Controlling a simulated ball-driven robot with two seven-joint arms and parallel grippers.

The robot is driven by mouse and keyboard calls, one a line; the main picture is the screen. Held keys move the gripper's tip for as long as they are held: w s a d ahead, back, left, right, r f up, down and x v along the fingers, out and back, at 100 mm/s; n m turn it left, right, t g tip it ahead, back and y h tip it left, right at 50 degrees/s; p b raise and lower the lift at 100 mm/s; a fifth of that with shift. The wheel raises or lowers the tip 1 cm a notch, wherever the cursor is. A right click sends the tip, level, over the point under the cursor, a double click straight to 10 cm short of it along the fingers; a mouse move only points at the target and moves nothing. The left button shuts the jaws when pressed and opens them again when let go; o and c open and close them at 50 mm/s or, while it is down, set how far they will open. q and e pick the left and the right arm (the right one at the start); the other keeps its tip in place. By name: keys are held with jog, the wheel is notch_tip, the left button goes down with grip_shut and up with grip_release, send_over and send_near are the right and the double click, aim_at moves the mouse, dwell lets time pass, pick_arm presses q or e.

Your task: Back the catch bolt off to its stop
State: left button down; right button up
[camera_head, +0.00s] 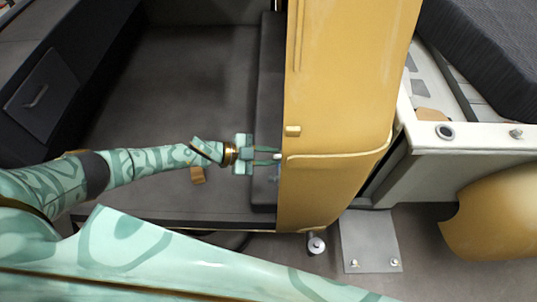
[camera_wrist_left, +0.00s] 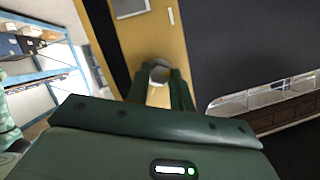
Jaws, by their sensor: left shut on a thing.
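My left gripper (camera_head: 268,156) reaches in from the left to the left edge of a tall yellow panel (camera_head: 335,100). In the left wrist view its two dark green fingers (camera_wrist_left: 160,92) are shut on a small part with a round grey end, which I take to be the catch bolt (camera_wrist_left: 159,71). The yellow panel (camera_wrist_left: 160,38) stands just beyond it. In the head view only a pale tip of the bolt (camera_head: 277,157) shows between the fingers, so how far it is drawn cannot be told. My right gripper is out of view.
A dark flat floor or bed (camera_head: 190,85) lies left of the panel. A dark box with a handle (camera_head: 40,97) is at far left. A pale ledge (camera_head: 470,135) and a dark cushion (camera_head: 490,50) stand right. Blue shelving (camera_wrist_left: 45,75) shows in the wrist view.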

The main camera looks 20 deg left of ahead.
pick_arm(q)
jog(key=c, duration=1.3)
grip_release()
jog(key=shift+o, duration=0.2)
jog(key=b+v, duration=0.1)
jog(key=v, duration=1.5)
jog(key=shift+b, duration=0.3)
jog(key=shift+s+a+r, duration=0.1)
jog(key=shift+a, duration=0.05)
